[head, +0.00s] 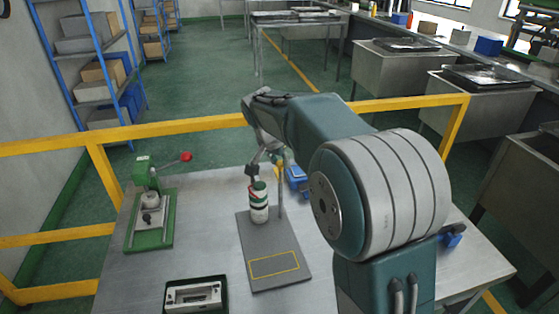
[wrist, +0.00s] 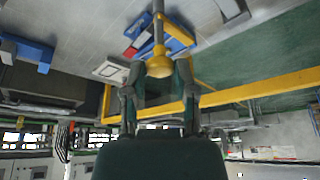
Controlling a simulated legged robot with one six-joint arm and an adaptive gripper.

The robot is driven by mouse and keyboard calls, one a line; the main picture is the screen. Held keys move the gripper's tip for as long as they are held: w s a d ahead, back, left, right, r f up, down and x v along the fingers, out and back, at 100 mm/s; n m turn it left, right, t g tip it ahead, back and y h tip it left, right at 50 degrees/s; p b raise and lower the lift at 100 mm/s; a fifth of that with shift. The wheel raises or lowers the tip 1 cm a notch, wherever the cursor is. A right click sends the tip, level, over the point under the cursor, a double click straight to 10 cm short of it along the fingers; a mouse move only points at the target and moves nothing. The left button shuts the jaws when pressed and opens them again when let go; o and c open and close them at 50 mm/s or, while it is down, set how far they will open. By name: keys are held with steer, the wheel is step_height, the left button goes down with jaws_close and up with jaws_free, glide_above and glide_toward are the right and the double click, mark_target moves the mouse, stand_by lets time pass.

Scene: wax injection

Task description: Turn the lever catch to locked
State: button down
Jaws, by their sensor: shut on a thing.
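The lever catch shows in the wrist view as a blue and yellow body (wrist: 176,42) with a rod ending in a yellow knob (wrist: 153,54). My gripper (wrist: 159,70) is shut on this knob, with one finger on each side. In the head view the catch's blue part (head: 296,180) is at the far middle of the table, partly behind my arm. My gripper (head: 266,158) is small there, and its fingertips are hard to make out. I cannot tell the lever's exact angle.
A striped cylinder (head: 259,205) stands on a dark plate (head: 290,277) close to my gripper. A green press (head: 152,236) with a red-knobbed lever is at left. A dark tray (head: 170,305) is at the front. A yellow rail (head: 200,124) runs behind the table.

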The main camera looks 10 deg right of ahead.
steer(key=n, duration=0.2)
steer(key=n+y, duration=0.1)
steer(key=n, duration=0.1)
steer(key=shift+d+f+n+t+y, duration=0.1)
steer(key=shift+d+n+t+y, duration=0.05)
steer(key=shift+n+t+y, duration=0.2)
steer(key=n+y, duration=0.1)
steer(key=n, duration=0.3)
steer(key=shift+d+n+y, duration=0.1)
steer(key=shift+n+y, duration=0.15)
steer(key=shift+y, duration=0.1)
steer(key=n, duration=0.2)
steer(key=n+y, duration=0.1)
steer(key=n, duration=0.1)
steer(key=shift+d+n+y, duration=0.1)
steer(key=shift+n+y, duration=0.2)
steer(key=shift+n+g+y, duration=0.55)
steer(key=shift+n+y, duration=0.05)
steer(key=shift+n, duration=1.3)
steer(key=shift+f, duration=0.1)
steer(key=shift+c, duration=2.1)
jaws_free()
steer(key=shift+w, duration=0.1)
steer(key=shift+r, duration=0.25)
